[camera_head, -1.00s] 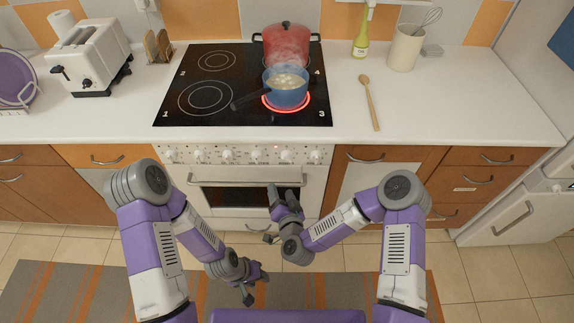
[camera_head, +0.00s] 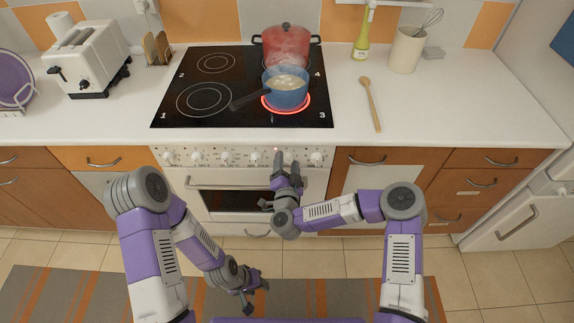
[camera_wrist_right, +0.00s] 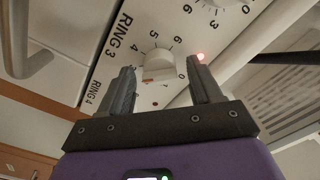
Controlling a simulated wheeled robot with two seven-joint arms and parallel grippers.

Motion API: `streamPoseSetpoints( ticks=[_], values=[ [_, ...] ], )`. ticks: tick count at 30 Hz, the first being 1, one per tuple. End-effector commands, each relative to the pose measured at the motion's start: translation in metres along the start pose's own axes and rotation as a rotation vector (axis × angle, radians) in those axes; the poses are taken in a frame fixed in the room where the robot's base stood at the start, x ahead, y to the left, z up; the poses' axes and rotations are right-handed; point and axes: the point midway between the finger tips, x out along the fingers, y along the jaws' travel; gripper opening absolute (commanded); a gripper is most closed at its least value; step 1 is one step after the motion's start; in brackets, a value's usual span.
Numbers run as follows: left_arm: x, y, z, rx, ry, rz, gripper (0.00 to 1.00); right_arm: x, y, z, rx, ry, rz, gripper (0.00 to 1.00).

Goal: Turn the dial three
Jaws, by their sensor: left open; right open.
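A white dial (camera_wrist_right: 158,65) with a numbered scale sits on the stove panel, beside the printed "RING 3" label. In the right wrist view it shows between the spread fingers of my right gripper (camera_wrist_right: 163,88), which is open and holds nothing. In the head view this gripper (camera_head: 287,158) is upright before the right part of the dial panel and covers part of it. I cannot tell whether the fingers touch the dial. My left gripper (camera_head: 252,290) is open and empty, low over the floor mat.
A blue pan (camera_head: 286,98) stands on a glowing ring of the black hob (camera_head: 215,118), with a red pot (camera_head: 285,45) behind. Another dial (camera_head: 316,158) lies right of my right gripper. The oven handle (camera_head: 225,183) runs below the panel.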

Motion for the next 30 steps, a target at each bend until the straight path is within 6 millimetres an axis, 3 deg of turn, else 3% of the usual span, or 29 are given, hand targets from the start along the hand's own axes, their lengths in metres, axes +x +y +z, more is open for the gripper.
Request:
streamPoseSetpoints(
  ticks=[6, 17, 30],
  values=[
    [-0.0002, 0.0001, 0.0000, 0.000, 0.000, 0.000, 0.43, 0.0002, -0.0002, 0.0001, 0.000, -0.001, 0.000, 0.64],
    [-0.0002, 0.0001, 0.0000, 0.000, 0.000, 0.000, 0.43, -0.0001, -0.0001, 0.0003, 0.000, -0.001, 0.000, 0.09],
    [-0.0087, 0.0033, 0.0004, 0.000, 0.000, 0.000, 0.43, -0.0003, -0.0025, -0.0011, -0.110, 0.000, -0.003, 0.08]
  ],
)
